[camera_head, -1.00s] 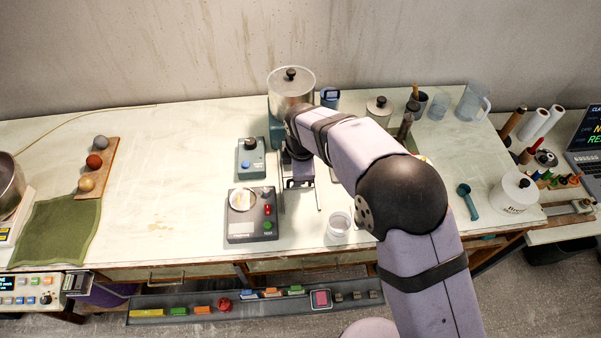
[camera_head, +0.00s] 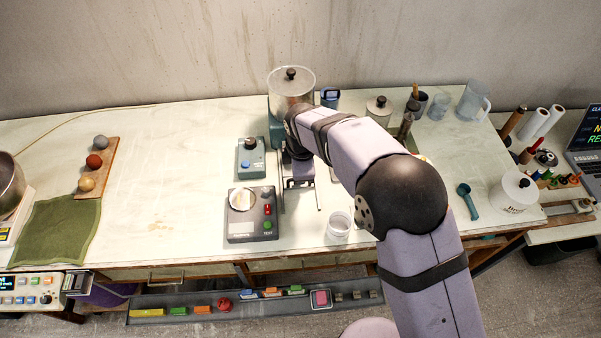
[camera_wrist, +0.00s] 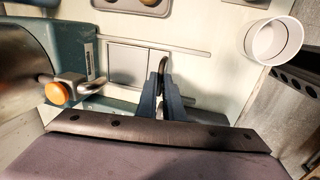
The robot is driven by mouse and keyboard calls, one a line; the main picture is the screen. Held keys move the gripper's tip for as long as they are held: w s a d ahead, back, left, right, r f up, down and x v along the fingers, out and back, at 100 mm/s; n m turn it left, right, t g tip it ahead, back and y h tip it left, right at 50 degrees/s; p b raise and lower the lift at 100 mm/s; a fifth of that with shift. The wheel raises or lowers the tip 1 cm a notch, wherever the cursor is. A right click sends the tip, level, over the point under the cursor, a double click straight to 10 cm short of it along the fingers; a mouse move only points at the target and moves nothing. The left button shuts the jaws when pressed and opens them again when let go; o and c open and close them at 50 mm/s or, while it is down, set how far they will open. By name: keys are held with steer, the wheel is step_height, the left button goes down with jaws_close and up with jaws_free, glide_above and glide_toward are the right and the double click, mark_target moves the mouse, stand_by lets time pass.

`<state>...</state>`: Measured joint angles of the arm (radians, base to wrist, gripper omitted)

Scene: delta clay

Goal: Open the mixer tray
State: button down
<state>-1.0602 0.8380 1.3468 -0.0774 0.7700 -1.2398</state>
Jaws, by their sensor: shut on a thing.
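The mixer (camera_head: 291,88) is a teal machine with a steel, black-knobbed drum at the back middle of the table. Its teal body (camera_wrist: 68,45) shows at the left of the wrist view, with an orange button and a metal spout. The tray (camera_wrist: 128,58) is a flat pale grey piece lying between two thin metal rails in the wrist view. My gripper (camera_wrist: 162,82) is shut on a dark upright handle (camera_wrist: 164,62) at the tray's right end. In the head view my gripper (camera_head: 300,183) is in front of the mixer, and my arm hides most of the tray.
A white cup (camera_wrist: 273,40) stands close to the right of the rails; it also shows in the head view (camera_head: 339,224). A teal control box (camera_head: 251,158) and a dark tester box (camera_head: 252,214) stand left of my gripper. The table's left middle is clear.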

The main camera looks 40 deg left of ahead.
stand_by(0.6)
steer(key=s+d+b, duration=0.1)
steer(key=s+d, duration=0.5)
steer(key=shift+s+d+r+b, duration=0.1)
steer(key=shift+s+d+b, duration=0.2)
steer(key=shift+s+d, duration=0.1)
steer(key=c, duration=1.9)
jaws_free()
step_height(320, 180, up, 7)
steer(key=s+d+b, duration=0.1)
steer(key=b, duration=0.1)
